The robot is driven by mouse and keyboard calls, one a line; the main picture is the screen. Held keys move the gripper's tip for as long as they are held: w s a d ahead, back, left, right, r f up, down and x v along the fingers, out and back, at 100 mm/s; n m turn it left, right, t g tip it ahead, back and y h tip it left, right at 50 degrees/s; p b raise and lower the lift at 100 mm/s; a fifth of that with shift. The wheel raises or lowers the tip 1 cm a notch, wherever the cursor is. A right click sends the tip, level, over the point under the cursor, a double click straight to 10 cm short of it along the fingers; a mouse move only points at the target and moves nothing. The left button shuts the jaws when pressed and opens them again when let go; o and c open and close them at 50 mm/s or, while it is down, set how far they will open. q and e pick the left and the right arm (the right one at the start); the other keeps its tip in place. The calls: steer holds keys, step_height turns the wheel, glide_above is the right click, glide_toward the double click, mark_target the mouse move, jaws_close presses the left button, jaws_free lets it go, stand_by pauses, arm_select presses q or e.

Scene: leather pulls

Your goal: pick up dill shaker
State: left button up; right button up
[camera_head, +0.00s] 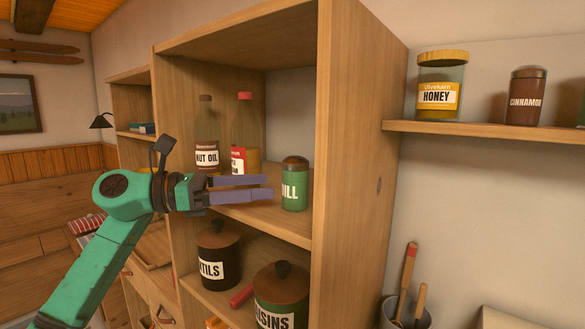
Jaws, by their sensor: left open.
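The dill shaker (295,186) is a small green jar with a brown lid and a white label whose visible letters read "ILL". It stands upright on the upper shelf (280,226) of a wooden cabinet, near the right side panel. My left gripper (272,187) is open, its two purple fingers pointing right towards the shaker. The fingertips are just left of the shaker; I cannot tell whether they touch it. Nothing is between the fingers. My right gripper is not in view.
A nut oil bottle (207,130) and a red-capped bottle (245,135) stand behind my left gripper. Lidded canisters (281,290) fill the shelf below. The cabinet's right panel (350,150) is close beside the shaker. Honey (441,85) and cinnamon (527,92) jars stand on a wall shelf.

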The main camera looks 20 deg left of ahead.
mark_target(298, 184)
arm_select(q)
steer(key=p+x, duration=0.3)
steer(key=x, duration=0.4)
steer(key=shift+d+r+p, duration=0.15)
steer(key=shift+d+p, duration=0.1)
steer(key=shift+p, duration=0.15)
steer(key=shift+w+d, duration=0.15)
steer(key=shift+d, duration=0.1)
steer(key=shift+f, duration=0.35)
steer(key=shift+w, duration=0.1)
steer(key=c, duration=1.3)
jaws_close()
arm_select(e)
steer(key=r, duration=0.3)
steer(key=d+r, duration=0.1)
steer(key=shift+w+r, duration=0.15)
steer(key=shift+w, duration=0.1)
